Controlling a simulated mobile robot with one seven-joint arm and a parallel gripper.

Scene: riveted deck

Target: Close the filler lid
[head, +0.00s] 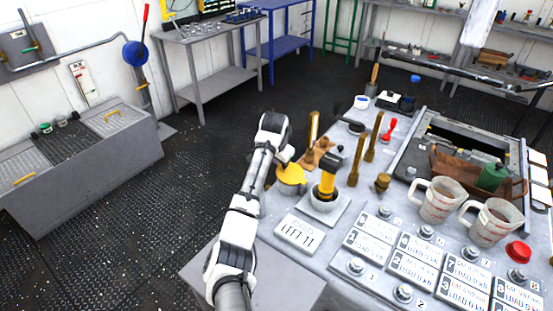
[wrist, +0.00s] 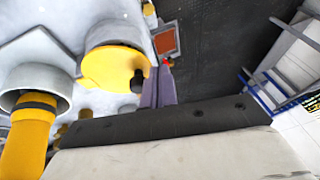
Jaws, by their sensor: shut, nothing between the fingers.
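The filler lid (head: 291,173) is a round yellow disc near the left edge of the workbench. In the wrist view the lid (wrist: 108,66) lies across the end of a pale round filler neck (wrist: 118,33), with a dark knob at its edge. Whether it is seated flat on the neck cannot be told. My gripper (wrist: 160,68) is shut and empty, its fingertips beside the lid's edge and close to the knob. Whether they touch is unclear. In the head view my arm's end hides the fingers.
A yellow, black-topped handle stands in a grey cup (head: 325,203) just right of the lid; the cup also shows in the wrist view (wrist: 38,75). Brass rods (head: 358,160), measuring jugs (head: 437,200) and labelled plates (head: 410,262) crowd the bench.

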